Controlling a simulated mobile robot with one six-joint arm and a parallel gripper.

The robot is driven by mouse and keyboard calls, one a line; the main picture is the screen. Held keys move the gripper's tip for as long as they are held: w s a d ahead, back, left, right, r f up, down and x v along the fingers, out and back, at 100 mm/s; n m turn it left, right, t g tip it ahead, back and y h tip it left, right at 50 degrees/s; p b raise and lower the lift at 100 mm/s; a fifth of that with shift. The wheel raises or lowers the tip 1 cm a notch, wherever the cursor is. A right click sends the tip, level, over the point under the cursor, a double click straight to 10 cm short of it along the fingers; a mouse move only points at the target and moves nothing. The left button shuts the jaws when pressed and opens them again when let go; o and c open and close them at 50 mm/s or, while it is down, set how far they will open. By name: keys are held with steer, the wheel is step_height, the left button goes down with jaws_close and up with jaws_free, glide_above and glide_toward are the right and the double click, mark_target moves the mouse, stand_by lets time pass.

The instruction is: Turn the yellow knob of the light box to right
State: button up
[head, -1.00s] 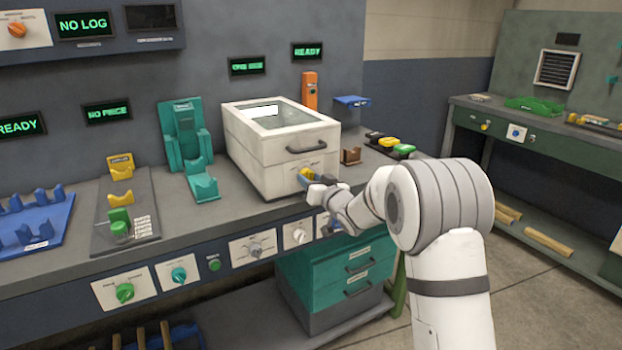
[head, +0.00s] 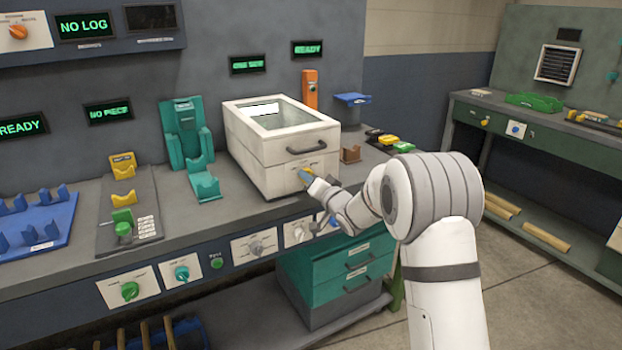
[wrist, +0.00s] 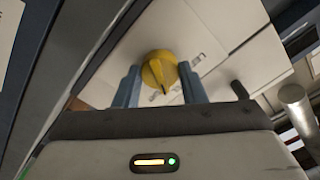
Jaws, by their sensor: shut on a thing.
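The light box (head: 262,172) is a white box with a glass top and a dark front handle, on the bench in the head view. Its yellow knob (wrist: 160,72) sits low on its front face. In the wrist view the knob lies between the two blue-grey fingers of my gripper (wrist: 160,86), and its dark pointer mark faces down the picture, slightly right. My gripper is shut on the knob. In the head view the gripper (head: 306,176) meets the box front and mostly hides the knob, so its setting cannot be read there.
A green stand (head: 186,140) is left of the box. A small brown holder (head: 350,154) and several coloured buttons (head: 388,141) are to its right. Panel knobs (head: 256,246) line the bench front below my gripper. A teal drawer unit (head: 335,280) stands underneath.

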steer(key=shift+s+a+f+m+p, duration=0.1)
steer(key=shift+m+p, duration=0.3)
steer(key=shift+m, duration=0.45)
steer(key=shift+f+m+p, duration=0.1)
steer(key=shift+m+p, duration=0.25)
steer(key=shift+m, duration=1)
steer(key=o, duration=1)
steer(key=shift+r, duration=0.15)
steer(key=v, duration=0.7)
steer(key=shift+s+d, duration=0.25)
steer(key=shift+s, duration=0.05)
